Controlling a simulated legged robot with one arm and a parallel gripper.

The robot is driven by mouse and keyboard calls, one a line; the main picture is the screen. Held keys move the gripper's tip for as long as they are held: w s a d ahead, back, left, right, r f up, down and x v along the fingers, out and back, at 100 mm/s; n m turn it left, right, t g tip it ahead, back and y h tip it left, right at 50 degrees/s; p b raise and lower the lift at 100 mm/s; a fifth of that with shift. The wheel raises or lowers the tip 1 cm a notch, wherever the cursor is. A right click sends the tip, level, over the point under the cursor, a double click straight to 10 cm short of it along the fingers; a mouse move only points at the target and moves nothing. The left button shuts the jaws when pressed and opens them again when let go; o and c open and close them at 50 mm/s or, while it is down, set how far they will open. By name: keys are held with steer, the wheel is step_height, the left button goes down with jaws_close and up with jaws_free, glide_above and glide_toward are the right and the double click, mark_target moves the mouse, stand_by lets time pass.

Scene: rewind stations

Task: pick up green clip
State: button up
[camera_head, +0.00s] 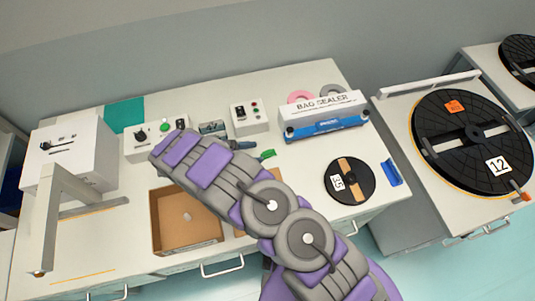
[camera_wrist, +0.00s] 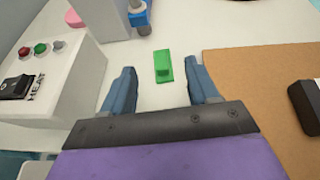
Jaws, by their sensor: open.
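The green clip (camera_wrist: 163,66) lies on the pale worktop in the wrist view, ahead of my gripper and roughly centred between its fingers. In the head view the clip (camera_head: 266,155) shows as a small green piece just right of my arm's end. My gripper (camera_wrist: 162,76) is open, with one blue-grey finger on each side of the picture and nothing held. The clip seems to lie at or just beyond the fingertips; I cannot tell the height gap. In the head view my arm hides most of the gripper.
A control box (camera_wrist: 50,85) marked HEAT stands left of the fingers. A brown board-like surface (camera_wrist: 245,75) with a dark object lies at right. In the head view, the bag sealer (camera_head: 322,115), a black reel (camera_head: 349,181) and an open cardboard box (camera_head: 203,236) stand around.

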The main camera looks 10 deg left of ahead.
mark_target(266, 152)
steer(key=x, duration=0.2)
steer(key=b+x, duration=0.1)
steer(key=x, duration=0.2)
steer(key=shift+f, duration=0.4)
steer(key=shift+w+d+f, duration=0.1)
steer(key=shift+w+d, duration=0.15)
steer(key=shift+d, duration=0.1)
steer(key=shift+c, duration=0.4)
jaws_close()
